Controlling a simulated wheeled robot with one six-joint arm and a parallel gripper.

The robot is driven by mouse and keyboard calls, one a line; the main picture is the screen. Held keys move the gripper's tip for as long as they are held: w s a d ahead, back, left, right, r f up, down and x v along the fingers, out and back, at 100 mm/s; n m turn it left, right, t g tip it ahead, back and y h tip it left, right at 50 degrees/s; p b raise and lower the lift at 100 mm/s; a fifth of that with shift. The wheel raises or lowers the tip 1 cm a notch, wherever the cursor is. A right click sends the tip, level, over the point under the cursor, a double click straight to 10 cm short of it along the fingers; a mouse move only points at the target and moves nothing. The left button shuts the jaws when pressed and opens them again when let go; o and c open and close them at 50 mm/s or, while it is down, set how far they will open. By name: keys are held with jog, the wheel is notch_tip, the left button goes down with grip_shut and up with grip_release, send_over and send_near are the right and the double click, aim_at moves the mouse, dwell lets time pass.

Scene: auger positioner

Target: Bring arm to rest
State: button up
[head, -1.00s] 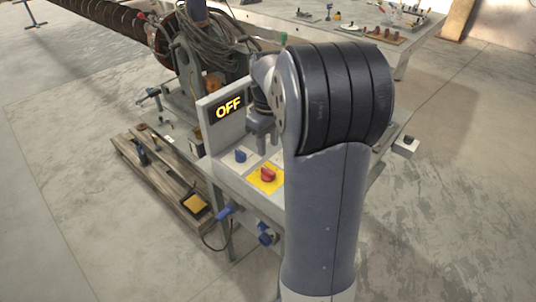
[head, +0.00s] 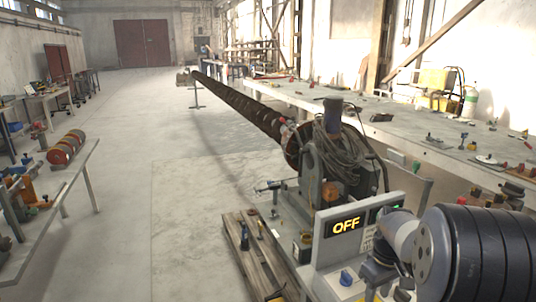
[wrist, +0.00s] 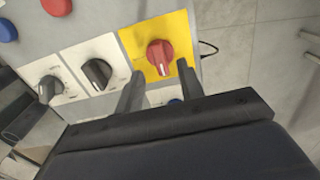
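My arm (head: 475,255) fills the lower right of the head view, bent over the control box (head: 335,252) with its lit "OFF" display (head: 347,225). My gripper (wrist: 160,85) shows in the wrist view with its two fingers apart and nothing between them. The red rotary switch (wrist: 160,57) on its yellow plate (wrist: 183,28) lies just beyond the fingertips. I cannot tell whether a finger touches the plate. The red switch is not visible in the head view.
A long auger (head: 240,100) runs back from the machine. A wooden pallet (head: 262,262) lies left of it. A workbench (head: 430,150) stands right; open floor (head: 180,200) lies left.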

notch_tip(320, 180, down, 4)
jog(key=shift+r, duration=0.1)
dwell(0.6)
